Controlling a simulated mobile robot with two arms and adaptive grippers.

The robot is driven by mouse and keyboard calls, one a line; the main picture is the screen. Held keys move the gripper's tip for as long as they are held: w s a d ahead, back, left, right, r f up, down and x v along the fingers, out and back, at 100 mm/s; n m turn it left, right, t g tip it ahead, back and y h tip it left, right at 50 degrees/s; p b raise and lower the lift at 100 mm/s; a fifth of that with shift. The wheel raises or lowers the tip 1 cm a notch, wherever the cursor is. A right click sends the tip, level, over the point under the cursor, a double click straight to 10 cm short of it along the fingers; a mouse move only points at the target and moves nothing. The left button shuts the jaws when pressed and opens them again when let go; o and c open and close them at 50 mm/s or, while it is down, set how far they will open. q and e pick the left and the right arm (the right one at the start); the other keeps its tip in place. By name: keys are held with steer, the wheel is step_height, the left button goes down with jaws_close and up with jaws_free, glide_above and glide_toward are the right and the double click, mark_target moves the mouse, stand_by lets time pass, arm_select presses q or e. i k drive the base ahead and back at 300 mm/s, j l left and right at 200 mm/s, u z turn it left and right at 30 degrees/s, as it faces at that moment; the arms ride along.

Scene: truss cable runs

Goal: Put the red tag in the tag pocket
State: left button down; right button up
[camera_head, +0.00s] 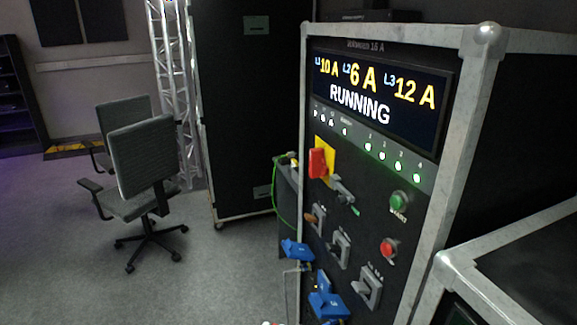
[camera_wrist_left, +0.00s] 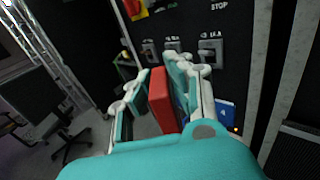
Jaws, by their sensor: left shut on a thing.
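In the left wrist view, my left gripper (camera_wrist_left: 160,72) is shut on the red tag (camera_wrist_left: 162,100), a thick red block held upright between its pale-edged teal fingers. The black cabinet front (camera_wrist_left: 110,25) is beyond the fingers. In the head view only small pale and red bits show at the bottom edge, too little to tell the hold. I cannot make out the tag pocket with certainty in either view. My right gripper is in neither view.
The cabinet's lit display (camera_head: 375,90) reads RUNNING. Below it are a red handle on a yellow plate (camera_head: 320,160), a green button (camera_head: 399,201), a red button (camera_head: 389,247), grey switches (camera_head: 340,247) and blue connectors (camera_head: 326,303). Open floor (camera_head: 220,265) lies left; an office chair (camera_head: 145,165) stands there.

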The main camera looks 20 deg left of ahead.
mark_target(301, 182)
steer(key=i+j, duration=0.35)
steer(key=j, duration=0.15)
steer(key=i+j, duration=0.3)
steer(key=j, duration=0.2)
steer(key=i+j, duration=0.35)
steer(key=j, duration=0.15)
steer(key=i+j, duration=0.65)
steer(key=j, duration=0.3)
steer(key=i+j+z, duration=0.2)
steer(key=j+z, duration=0.25)
steer(key=i+j+z, duration=0.15)
steer(key=j+z, duration=0.15)
steer(key=z, duration=0.15)
steer(key=j+z, duration=0.4)
steer(key=z, duration=0.2)
steer(key=i+j, duration=0.05)
